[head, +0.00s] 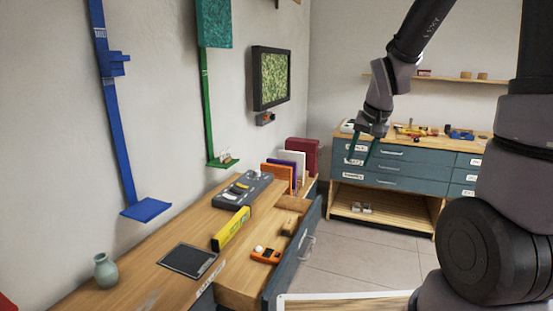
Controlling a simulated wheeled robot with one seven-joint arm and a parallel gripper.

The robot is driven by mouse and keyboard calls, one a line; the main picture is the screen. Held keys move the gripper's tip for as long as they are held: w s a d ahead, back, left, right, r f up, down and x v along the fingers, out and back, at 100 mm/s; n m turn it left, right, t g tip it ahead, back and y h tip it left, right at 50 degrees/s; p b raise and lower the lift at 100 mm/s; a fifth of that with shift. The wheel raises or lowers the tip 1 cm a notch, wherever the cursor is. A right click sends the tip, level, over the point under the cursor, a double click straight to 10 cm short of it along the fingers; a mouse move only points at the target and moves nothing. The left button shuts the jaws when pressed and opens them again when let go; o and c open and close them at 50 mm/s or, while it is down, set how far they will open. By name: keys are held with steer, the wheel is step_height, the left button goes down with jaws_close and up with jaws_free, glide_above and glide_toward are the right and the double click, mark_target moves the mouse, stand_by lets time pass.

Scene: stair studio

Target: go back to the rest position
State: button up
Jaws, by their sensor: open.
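My gripper (363,158) hangs in the air at the right of centre in the head view, at the end of my raised arm. Its dark green fingers point down and stand apart, with nothing seen between them. Behind it in the picture is the far drawer cabinet (395,181). I cannot tell the exact distance between the gripper and the cabinet.
A wooden bench (135,283) runs along the left wall, holding a vase (105,270), a black pad (187,261) and a yellow level (231,229). An open drawer (240,288) juts out from it. Tiled floor (335,262) is free between bench and cabinet.

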steer(key=s+d+r+t, duration=0.2)
steer(key=s+r+t, duration=0.1)
steer(key=s+r, duration=1.3)
steer(key=shift+s+r+y, duration=0.35)
steer(key=shift+y, duration=0.05)
